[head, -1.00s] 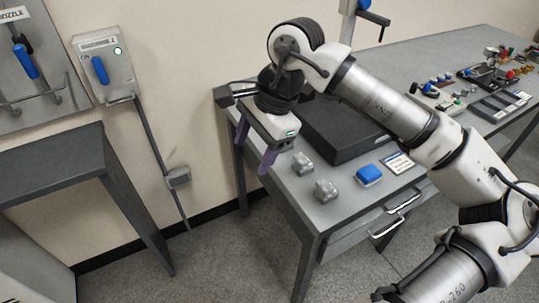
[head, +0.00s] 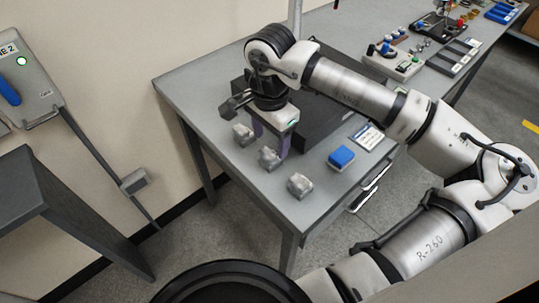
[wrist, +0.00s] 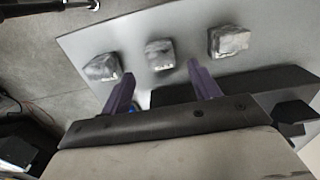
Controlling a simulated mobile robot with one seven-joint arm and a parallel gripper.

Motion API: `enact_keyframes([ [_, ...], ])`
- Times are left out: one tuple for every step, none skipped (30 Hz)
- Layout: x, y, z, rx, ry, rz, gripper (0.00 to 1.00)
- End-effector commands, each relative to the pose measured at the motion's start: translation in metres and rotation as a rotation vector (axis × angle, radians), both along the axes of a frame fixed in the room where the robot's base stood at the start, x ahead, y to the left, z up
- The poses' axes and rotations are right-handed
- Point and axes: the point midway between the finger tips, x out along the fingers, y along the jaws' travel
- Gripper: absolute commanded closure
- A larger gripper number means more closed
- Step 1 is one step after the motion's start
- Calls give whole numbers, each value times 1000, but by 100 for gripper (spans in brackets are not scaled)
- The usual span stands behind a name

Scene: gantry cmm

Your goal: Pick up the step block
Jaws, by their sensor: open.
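Three small grey metallic blocks stand in a row on the grey table: a far one (head: 243,134), a middle one (head: 269,158) and a near one (head: 300,185). I cannot tell for sure which is the step block. My gripper (head: 271,140) is open and empty, with purple fingers pointing down by the middle block. In the wrist view, the middle block (wrist: 160,54) shows just beyond and between the fingertips (wrist: 161,70). The other two blocks lie to its left (wrist: 101,67) and right (wrist: 229,40). No contact shows.
A blue block (head: 341,157) and a label card (head: 368,136) lie to the right on the table (head: 205,92). A dark flat box (head: 318,120) stands behind the gripper. Fixtures (head: 395,62) fill the table's far right. A lower dark table (head: 35,185) is at left.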

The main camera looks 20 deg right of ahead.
Motion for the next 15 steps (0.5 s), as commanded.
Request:
enact_keyframes([
  [0,0,-3,0,0,0,38],
  [0,0,-5,0,0,0,38],
  [0,0,-6,1,0,0,38],
  [0,1,-8,1,1,0,38],
  [0,1,-10,2,1,0,38],
  [0,2,-15,3,1,0,38],
  [0,2,-19,5,2,0,38],
  [0,3,-23,4,1,0,38],
  [0,3,-29,5,2,0,38],
  [0,4,-34,4,3,1,38],
  [0,4,-40,4,1,0,38],
  [0,4,-45,4,0,0,38],
  [0,3,-49,3,0,0,38],
  [0,4,-52,3,0,0,38],
  [0,3,-54,2,0,0,38],
])
